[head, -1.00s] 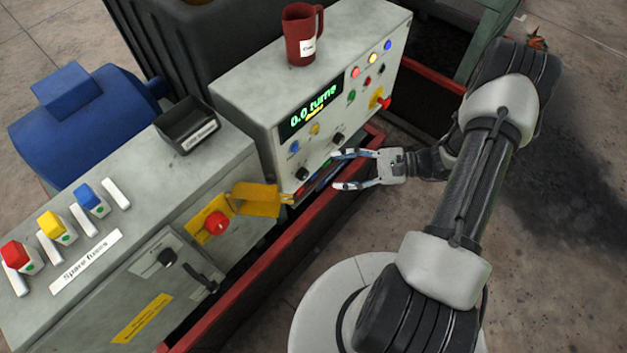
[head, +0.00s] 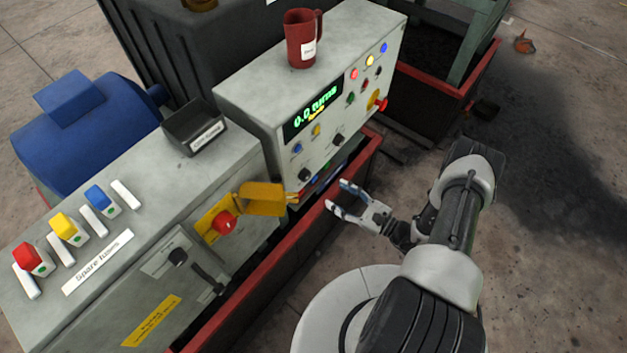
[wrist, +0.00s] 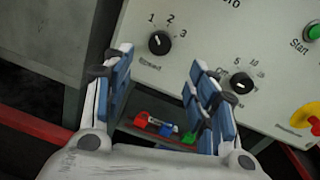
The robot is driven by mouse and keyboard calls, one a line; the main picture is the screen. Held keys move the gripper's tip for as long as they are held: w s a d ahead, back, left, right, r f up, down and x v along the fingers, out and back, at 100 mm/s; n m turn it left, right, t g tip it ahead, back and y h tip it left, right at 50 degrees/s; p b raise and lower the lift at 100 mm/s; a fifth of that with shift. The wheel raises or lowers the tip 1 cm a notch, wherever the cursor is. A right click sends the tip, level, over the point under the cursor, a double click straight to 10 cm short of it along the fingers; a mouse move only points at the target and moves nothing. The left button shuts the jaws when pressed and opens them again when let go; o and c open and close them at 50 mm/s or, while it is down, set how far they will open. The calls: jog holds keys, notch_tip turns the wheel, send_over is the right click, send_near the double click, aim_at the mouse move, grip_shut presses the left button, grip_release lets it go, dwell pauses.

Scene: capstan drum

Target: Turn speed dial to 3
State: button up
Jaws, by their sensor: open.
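A black dial marked 1, 2 and 3 (wrist: 159,43) is on the light grey panel, ahead of my gripper in the wrist view. Its lower label is too blurred to read, and I cannot tell its setting surely. In the head view it is the lower left knob (head: 305,174). A second black knob (wrist: 241,82), with 5 and 10 on its scale, sits to its right; it also shows in the head view (head: 338,139). My gripper (head: 337,196) is open and empty, in front of the panel and apart from it. Its fingers (wrist: 160,65) point toward the panel.
A red-rimmed trough edge (head: 345,180) runs below the panel. An open yellow cover (head: 262,199) and red button (head: 224,223) are left of the dial. A red mug (head: 301,40) stands on the panel box.

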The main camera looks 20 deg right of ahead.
aim_at(308, 177)
jog(key=b+x, duration=0.1)
jog(key=x, duration=0.9)
jog(key=shift+a, duration=0.1)
jog(key=c, duration=1.1)
